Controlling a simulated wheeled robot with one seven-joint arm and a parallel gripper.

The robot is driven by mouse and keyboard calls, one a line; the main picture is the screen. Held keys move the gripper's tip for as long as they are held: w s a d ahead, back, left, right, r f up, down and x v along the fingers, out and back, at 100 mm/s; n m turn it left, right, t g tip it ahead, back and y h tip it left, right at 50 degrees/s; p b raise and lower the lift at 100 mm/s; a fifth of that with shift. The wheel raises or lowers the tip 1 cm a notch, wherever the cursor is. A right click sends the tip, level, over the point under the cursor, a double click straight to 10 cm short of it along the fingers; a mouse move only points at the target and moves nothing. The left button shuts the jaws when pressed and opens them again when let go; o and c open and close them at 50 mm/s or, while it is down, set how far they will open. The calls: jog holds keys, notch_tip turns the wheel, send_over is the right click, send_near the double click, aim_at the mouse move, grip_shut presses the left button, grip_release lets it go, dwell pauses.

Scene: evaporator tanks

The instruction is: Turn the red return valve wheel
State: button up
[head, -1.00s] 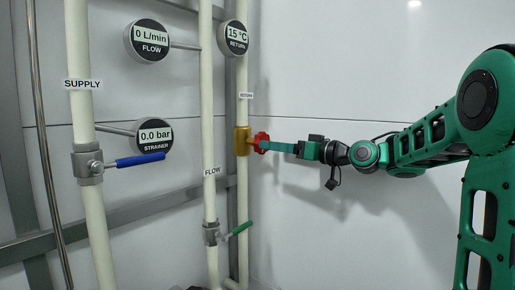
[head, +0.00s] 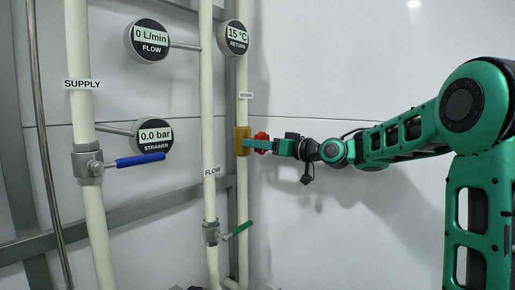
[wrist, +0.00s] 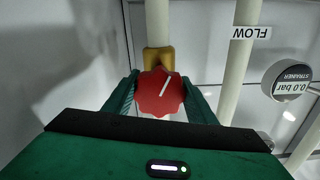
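The red return valve wheel (wrist: 158,95) is round and lobed, with a white line on its face tilted to the upper right in the wrist view. It sits on a brass valve body (head: 241,141) on the return pipe. In the head view only part of the red wheel (head: 262,136) shows behind a finger. My gripper (wrist: 160,84) has one green finger on each side of the wheel, spread about as wide as it. The fingers look open around it; I cannot tell whether they touch it. In the head view my gripper (head: 247,144) reaches to the valve body.
The flow pipe (head: 208,110) runs close left of the return pipe, with a green lever (head: 239,229) lower down. The supply pipe (head: 84,130) with a blue lever (head: 140,160) is further left. The wall right of the valve is bare.

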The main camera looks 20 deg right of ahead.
jog(key=shift+c, duration=0.7)
jog(key=shift+m, duration=0.3)
jog(key=shift+d+m, duration=0.1)
jog(key=shift+m, duration=3.5)
jog(key=o, duration=1.1)
jog(key=shift+c, duration=0.2)
jog(key=shift+s, duration=0.1)
